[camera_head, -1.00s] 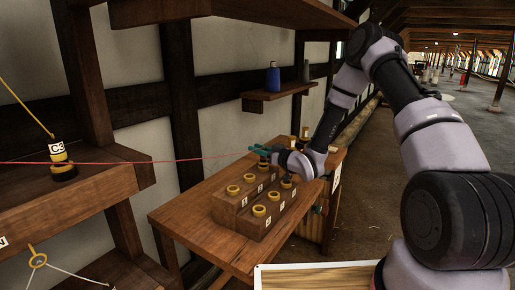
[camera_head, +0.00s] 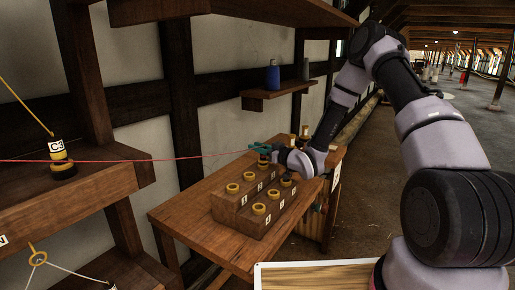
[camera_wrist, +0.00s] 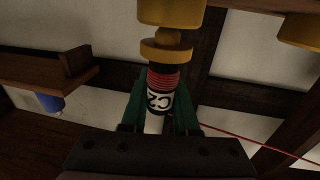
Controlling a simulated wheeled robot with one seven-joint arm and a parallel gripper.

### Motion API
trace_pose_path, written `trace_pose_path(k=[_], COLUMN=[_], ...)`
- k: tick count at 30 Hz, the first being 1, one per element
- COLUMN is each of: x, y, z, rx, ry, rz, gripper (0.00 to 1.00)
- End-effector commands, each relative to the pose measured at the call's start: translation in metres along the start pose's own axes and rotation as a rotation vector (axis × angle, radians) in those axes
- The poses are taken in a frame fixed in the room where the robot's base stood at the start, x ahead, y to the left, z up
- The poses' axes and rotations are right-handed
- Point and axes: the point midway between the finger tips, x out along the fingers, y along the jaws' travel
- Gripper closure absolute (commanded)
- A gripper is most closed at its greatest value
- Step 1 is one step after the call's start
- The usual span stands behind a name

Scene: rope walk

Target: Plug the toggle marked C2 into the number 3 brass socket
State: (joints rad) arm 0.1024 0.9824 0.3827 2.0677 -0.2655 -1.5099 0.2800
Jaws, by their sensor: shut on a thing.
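My gripper (camera_head: 260,147) is shut on the C2 toggle (camera_wrist: 160,92), over the far end of the socket block (camera_head: 232,220). In the wrist view the toggle has a black body, red cord winding, a white C2 label upside down, and a brass collar and knob. Its knob end points at a brass socket (camera_wrist: 172,10); whether they touch I cannot tell. The block carries two stepped rows of brass sockets, including a near front one (camera_head: 258,209) and a near back one (camera_head: 233,188). Their number tags are too small to read, so I cannot tell which is number 3.
A red cord (camera_head: 180,158) runs left from my gripper. The C3 toggle (camera_head: 60,158) stands on a shelf at left with a yellow cord. A blue bottle (camera_head: 273,76) sits on a wall shelf (camera_head: 270,96) behind. The bench's near left top (camera_head: 180,215) is clear.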

Motion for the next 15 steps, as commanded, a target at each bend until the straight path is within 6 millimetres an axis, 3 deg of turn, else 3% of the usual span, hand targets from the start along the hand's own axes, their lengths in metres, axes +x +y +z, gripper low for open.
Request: trace_pose_path(k=[15], x=[-0.0002], y=[0.0002], z=[0.0041], rx=[0.001], ry=[0.000], rz=[0.000], gripper=[1.00])
